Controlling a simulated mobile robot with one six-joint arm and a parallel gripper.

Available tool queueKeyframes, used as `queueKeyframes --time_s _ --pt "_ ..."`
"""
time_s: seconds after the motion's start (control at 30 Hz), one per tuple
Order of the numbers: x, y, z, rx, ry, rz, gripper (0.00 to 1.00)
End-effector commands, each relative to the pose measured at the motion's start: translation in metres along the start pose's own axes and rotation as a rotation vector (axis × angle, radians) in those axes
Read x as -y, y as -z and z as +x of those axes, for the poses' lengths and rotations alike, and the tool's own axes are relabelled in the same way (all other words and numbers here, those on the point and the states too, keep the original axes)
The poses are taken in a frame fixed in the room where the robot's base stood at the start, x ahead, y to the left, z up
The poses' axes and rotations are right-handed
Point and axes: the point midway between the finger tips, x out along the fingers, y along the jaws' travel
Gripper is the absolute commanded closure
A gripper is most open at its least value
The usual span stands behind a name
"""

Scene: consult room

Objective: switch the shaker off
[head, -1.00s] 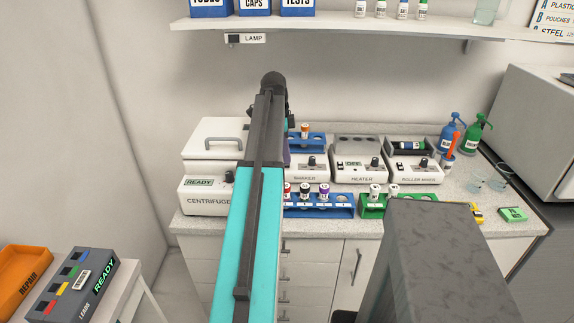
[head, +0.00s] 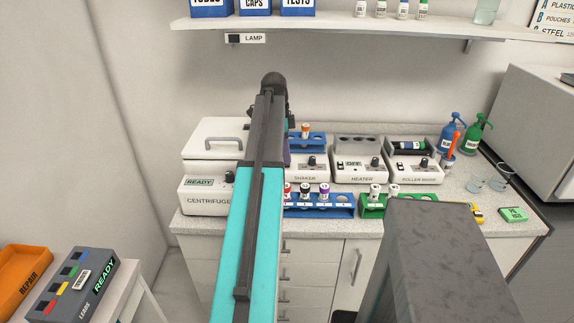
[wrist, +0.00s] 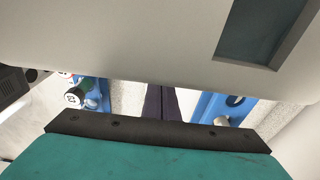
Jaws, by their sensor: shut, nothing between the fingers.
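The shaker (head: 304,172) is a white box on the counter, partly behind my arm in the head view. Its dark knob (head: 311,162) shows on the front; the left part of the front is hidden. A blue tray (head: 315,142) with an orange-capped tube (head: 305,130) is on top. In the wrist view my gripper (wrist: 161,104) shows two dark purple fingers, shut together and empty. My arm mostly hides it in the head view, near the shaker's left side. I cannot tell whether it touches the shaker, and the shaker's on/off state is not readable.
The centrifuge (head: 205,195) stands left of the shaker, the heater (head: 359,173) and roller mixer (head: 413,170) right. A blue rack (head: 318,211) with several tubes stands in front, close to the shaker. A green rack (head: 372,209) is beside it. A shelf (head: 370,24) hangs above.

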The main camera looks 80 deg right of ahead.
Motion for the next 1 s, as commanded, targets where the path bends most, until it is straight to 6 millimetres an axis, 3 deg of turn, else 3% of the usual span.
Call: queueKeyframes --time_s 1.0 --pt "0.0001 -0.0013 0.0103 0.000 0.000 0.000 1.00"
